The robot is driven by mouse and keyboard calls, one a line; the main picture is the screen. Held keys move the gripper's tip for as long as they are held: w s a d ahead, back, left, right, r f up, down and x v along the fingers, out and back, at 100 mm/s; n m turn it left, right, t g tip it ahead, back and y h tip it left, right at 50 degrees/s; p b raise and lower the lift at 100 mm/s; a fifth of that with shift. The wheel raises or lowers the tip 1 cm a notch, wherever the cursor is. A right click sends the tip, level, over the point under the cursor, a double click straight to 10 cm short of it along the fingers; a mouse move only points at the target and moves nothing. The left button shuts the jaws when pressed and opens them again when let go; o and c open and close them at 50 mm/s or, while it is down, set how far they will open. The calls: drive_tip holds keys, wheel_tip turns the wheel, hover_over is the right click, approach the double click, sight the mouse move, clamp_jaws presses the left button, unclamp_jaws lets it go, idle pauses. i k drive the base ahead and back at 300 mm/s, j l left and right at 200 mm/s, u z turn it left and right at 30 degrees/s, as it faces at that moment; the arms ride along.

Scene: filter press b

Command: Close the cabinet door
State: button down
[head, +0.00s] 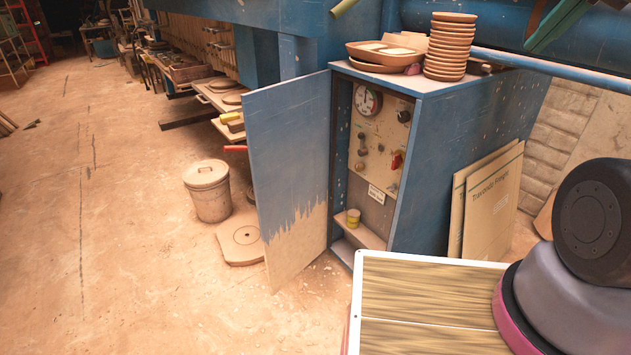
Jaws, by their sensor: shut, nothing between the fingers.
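The blue cabinet (452,150) stands right of the picture's middle in the head view. Its door (285,150) is wide open, swung out to the left from the cabinet's left front edge. The door's face is blue above and bare tan below. Through the opening I see a panel with a round gauge (367,100), knobs and a red switch (397,161). A small yellow tin (353,218) stands on a low shelf inside. My gripper is out of view; only parts of my arm and body show at the lower right.
Stacked clay dishes (450,48) and a tray (385,54) sit on the cabinet top. A lidded bucket (208,190) and a flat plate (240,241) are left of the door. Flat boards (494,205) lean at the cabinet's right. The dusty floor at left is clear.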

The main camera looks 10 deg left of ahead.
sight(287, 124)
drive_tip(key=j+z, duration=0.35)
drive_tip(key=j, duration=0.15)
drive_tip(key=j+z, duration=0.35)
drive_tip(key=j, duration=0.9)
drive_tip(key=j+z, duration=0.15)
drive_tip(key=j, duration=0.55)
drive_tip(key=k+j, duration=0.1)
drive_tip(key=j, duration=0.65)
drive_tip(key=j+z, duration=0.15)
drive_tip(key=j, duration=0.55)
drive_tip(key=k+j, duration=0.15)
drive_tip(key=j, duration=0.6)
drive_tip(key=j+z, duration=0.25)
drive_tip(key=j, duration=0.2)
drive_tip(key=j+z, duration=0.3)
drive_tip(key=j, duration=0.15)
